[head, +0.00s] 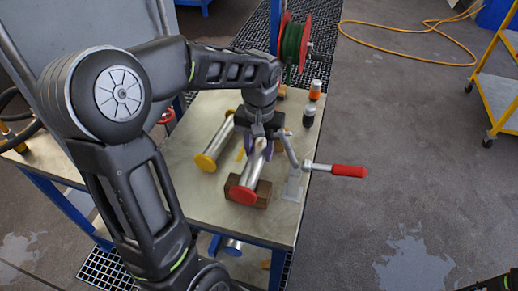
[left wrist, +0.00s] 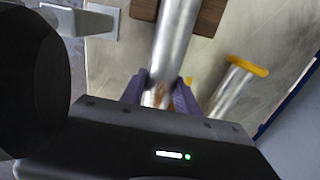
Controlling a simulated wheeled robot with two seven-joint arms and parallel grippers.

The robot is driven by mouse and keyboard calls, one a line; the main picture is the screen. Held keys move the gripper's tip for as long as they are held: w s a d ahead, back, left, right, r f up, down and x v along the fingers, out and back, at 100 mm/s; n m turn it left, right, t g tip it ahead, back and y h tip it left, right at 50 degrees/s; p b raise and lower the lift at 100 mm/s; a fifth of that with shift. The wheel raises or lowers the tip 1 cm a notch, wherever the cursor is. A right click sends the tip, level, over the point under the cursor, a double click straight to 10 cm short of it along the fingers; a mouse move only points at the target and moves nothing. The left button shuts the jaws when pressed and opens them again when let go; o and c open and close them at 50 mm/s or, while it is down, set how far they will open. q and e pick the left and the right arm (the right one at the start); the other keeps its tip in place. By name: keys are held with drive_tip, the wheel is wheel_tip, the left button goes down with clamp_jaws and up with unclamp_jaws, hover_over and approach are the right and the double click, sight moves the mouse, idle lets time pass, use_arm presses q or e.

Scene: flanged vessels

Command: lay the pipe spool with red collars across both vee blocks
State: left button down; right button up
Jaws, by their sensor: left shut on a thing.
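The pipe spool with red collars (head: 252,174) is a silver tube; its near red collar (head: 242,195) shows in the head view, and its far end is hidden by my gripper and arm. My left gripper (head: 259,143) is shut on the tube, which also shows between the purple fingers (left wrist: 160,95) in the left wrist view (left wrist: 176,42). The near end lies over a brown wooden vee block (head: 263,192), also seen in the left wrist view (left wrist: 208,17). I cannot tell whether they touch. The other vee block is not clearly visible.
A spool with yellow collars (head: 219,142) lies left of the held one. A grey clamp with a red handle (head: 335,170) stands at the table's right edge. An orange bottle (head: 315,90) and a dark bottle (head: 308,117) stand behind. The table's front right (head: 280,225) is bare.

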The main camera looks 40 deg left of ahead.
sight(259, 147)
use_arm(q)
drive_tip(key=shift+f, duration=0.35)
drive_tip(key=c, duration=0.8)
unclamp_jaws()
drive_tip(key=shift+r, duration=3.95)
